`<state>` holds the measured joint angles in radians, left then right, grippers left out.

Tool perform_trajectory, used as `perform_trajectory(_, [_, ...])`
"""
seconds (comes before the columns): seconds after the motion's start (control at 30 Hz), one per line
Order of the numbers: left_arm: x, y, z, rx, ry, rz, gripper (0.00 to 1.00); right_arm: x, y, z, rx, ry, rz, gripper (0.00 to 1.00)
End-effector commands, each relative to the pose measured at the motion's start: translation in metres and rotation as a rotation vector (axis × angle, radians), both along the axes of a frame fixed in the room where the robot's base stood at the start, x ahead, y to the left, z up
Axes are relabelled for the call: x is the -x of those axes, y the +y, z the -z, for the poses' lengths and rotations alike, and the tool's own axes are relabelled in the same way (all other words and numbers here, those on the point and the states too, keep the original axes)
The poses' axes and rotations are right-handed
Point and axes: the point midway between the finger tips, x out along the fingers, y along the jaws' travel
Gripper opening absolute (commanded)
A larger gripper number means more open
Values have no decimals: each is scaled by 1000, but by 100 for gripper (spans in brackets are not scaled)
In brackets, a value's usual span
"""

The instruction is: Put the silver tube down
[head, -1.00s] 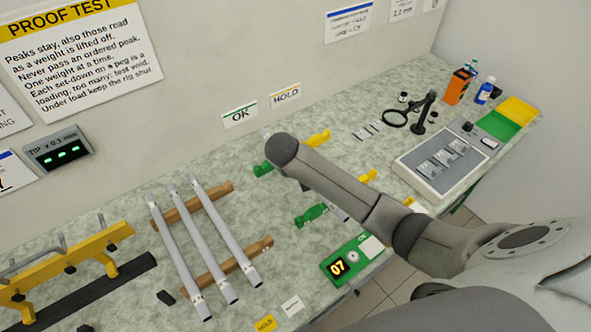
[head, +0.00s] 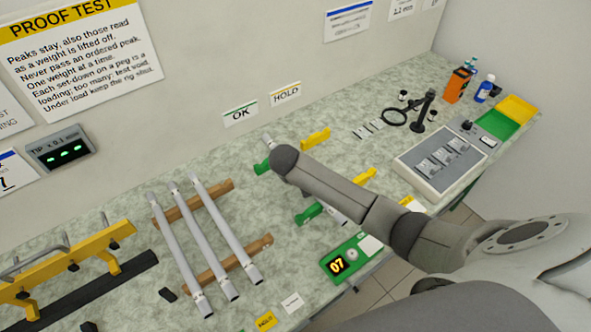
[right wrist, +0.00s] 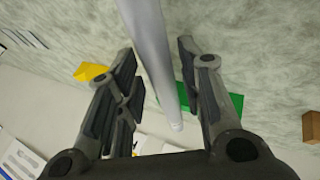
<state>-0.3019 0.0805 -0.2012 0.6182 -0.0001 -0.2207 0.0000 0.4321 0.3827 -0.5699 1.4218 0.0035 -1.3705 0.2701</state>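The silver tube (right wrist: 152,55) runs between the fingers of my right gripper (right wrist: 160,75) in the right wrist view. The fingers stand apart with a gap on each side of the tube, so the gripper is open around it. The tube lies over the green rest (right wrist: 188,97); whether it touches is hard to tell. In the head view my right arm hides most of the tube; its far end (head: 267,138) and near part (head: 338,217) show by the green rests (head: 308,214). My left gripper is out of view.
Three other silver tubes (head: 206,243) lie on wooden rests (head: 220,192) to the left. Empty yellow rests (head: 316,138) stand right of the green ones. A green box reading 07 (head: 345,262) sits at the front edge. A grey tray (head: 446,163) and magnifier (head: 396,117) stand farther right.

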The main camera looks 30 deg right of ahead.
Motion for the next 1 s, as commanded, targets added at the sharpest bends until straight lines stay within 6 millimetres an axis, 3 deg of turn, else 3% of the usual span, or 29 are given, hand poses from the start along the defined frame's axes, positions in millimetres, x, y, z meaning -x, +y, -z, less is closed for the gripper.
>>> perform_trajectory(0.47, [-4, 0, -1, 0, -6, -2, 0, 2, 2, -8, -1, -1, -1, 43])
perform_trajectory(1.0, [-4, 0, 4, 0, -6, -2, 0, 40, 34, -84, -3, -3, -2, 43])
